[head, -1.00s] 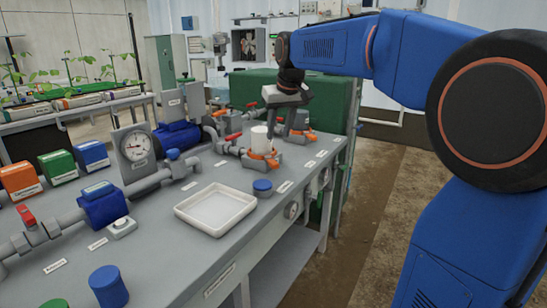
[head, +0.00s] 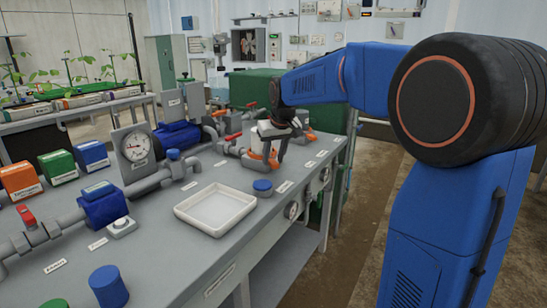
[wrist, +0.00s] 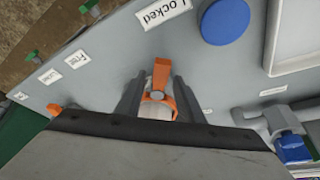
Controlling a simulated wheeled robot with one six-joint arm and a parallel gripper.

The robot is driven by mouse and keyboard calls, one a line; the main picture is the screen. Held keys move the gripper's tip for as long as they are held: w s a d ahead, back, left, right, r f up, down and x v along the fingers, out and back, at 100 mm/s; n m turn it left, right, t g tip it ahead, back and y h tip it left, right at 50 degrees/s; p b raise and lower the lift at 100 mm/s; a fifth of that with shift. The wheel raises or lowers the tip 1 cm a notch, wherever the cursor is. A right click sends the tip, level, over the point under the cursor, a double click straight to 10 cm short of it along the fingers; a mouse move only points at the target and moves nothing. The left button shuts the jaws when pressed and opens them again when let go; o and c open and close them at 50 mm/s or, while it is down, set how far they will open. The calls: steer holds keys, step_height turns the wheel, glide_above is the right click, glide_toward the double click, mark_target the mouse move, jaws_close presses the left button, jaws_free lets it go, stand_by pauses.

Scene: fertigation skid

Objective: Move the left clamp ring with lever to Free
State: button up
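The left clamp ring (head: 258,163) is an orange band around a white fitting near the front edge of the grey bench. Its orange lever (wrist: 162,74) points toward the Locked label (wrist: 163,12) in the wrist view. The Free label (wrist: 76,60) lies further left there. My gripper (wrist: 158,85) is open, with one grey finger on each side of the clamp ring and lever; a gap shows beside the lever. In the head view my gripper (head: 272,140) is down over the clamp and hides much of it.
A second orange clamp (wrist: 54,108) shows at the left in the wrist view. A blue cap (head: 262,187) and a white tray (head: 216,210) stand closer on the bench. A red-handled valve (head: 233,138) and pipes lie left of the clamp.

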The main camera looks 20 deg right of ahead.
jaws_close()
steer(key=shift+d, duration=0.1)
steer(key=shift+w+d+n+y, duration=0.2)
steer(key=shift+d+n+y, duration=0.15)
steer(key=shift+d+n, duration=0.5)
steer(key=shift+w+d+n+y, duration=0.15)
steer(key=shift+d+n+y, duration=0.2)
steer(key=shift+d+n, duration=0.45)
steer(key=w+d+n, duration=0.1)
steer(key=d+n, duration=0.1)
steer(key=w+d+n+g+y, duration=0.1)
steer(key=w+n, duration=0.1)
steer(key=w+d+n+g+y, duration=0.1)
steer(key=d+n, duration=0.1)
steer(key=n, duration=0.1)
steer(key=shift+w+d, duration=0.2)
steer(key=shift+d, duration=0.1)
steer(key=shift+w+d+n+g+y, duration=0.15)
steer(key=shift+w+d+n+g, duration=0.1)
steer(key=shift+w+n, duration=0.35)
steer(key=shift+w+d+n+g+y, duration=0.1)
steer(key=shift+w+d+n+g, duration=0.15)
steer(key=shift+w+n, duration=0.35)
steer(key=shift+w+d+n+g+y, duration=0.2)
steer(key=shift+w+n, duration=0.25)
steer(key=shift+n, duration=0.3)
steer(key=shift+r, duration=0.1)
steer(key=shift+w+d, duration=0.1)
